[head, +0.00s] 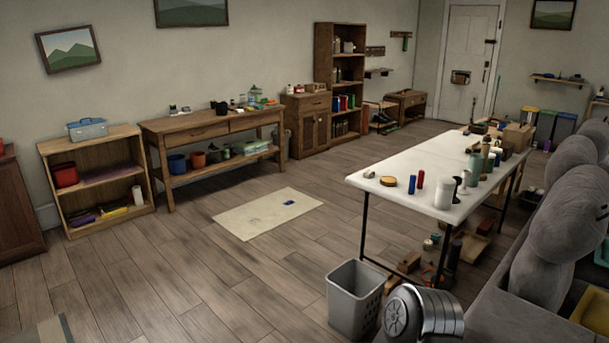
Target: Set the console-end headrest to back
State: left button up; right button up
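A grey upholstered sofa (535,275) stands along the right edge, seen from an angle and cut off by the frame. Rounded grey headrests rise along it: a large near one (572,218), and others (570,158) behind it toward the far end. I cannot tell which is the console-end headrest, nor its exact setting. A wooden console-like table (205,128) with drawers stands against the left wall, well away from the sofa. Neither of my grippers is in view. A silver ribbed part at the bottom right may be my own arm.
A white folding table (425,200) bearing bottles and small items stands left of the sofa, with boxes beneath. A grey bin (350,310) stands before it. A cream mat (235,222) lies on open wooden floor. Shelves line the far wall.

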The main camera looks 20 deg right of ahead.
aim_at(572, 219)
jog(key=i+z, duration=0.15)
jog(key=z, duration=0.25)
jog(key=i+j+z, duration=0.1)
jog(key=z, duration=0.35)
jog(key=i+j+z, duration=0.15)
jog(key=z, duration=0.25)
jog(key=i+j+z, duration=0.15)
jog(key=z, duration=0.25)
jog(key=i+j+z, duration=0.1)
jog(key=z, duration=0.35)
jog(key=j+z, duration=0.4)
jog(key=i+j+z, duration=0.2)
jog(key=z, duration=0.2)
jog(key=i+j+z, duration=0.1)
jog(key=j+z, duration=0.3)
jog(key=i+j+z, duration=0.15)
jog(key=z, duration=0.25)
jog(key=j+z, duration=0.8)
jog(key=i+l, duration=0.05)
